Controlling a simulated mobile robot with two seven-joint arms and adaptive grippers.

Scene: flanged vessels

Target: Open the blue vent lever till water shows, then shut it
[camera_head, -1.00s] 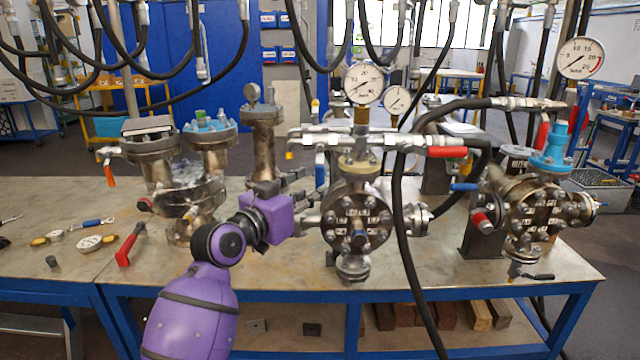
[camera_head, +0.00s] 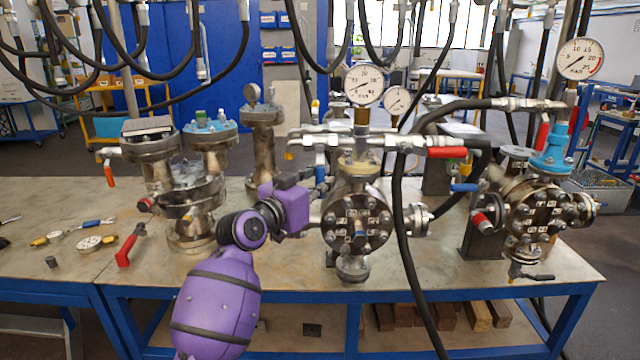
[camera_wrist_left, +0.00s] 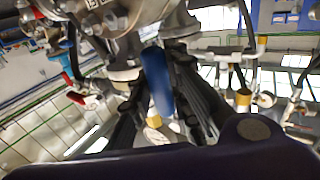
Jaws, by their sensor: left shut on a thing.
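The blue vent lever (camera_head: 320,177) hangs below the silvery valve fittings on the left of the middle flanged vessel (camera_head: 357,222). In the head view it is largely hidden by my purple left gripper (camera_head: 309,192). In the left wrist view the blue handle (camera_wrist_left: 157,82) lies between the two dark fingers of the left gripper (camera_wrist_left: 160,100), which is shut on it. No water can be made out at the vent. My right gripper is in neither current view.
A pressure gauge (camera_head: 364,85) and a red-handled valve (camera_head: 447,152) top the middle vessel. A black hose (camera_head: 400,230) hangs in front of it. Another vessel (camera_head: 537,215) stands right. A red tool (camera_head: 130,245) lies on the bench (camera_head: 80,280), left.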

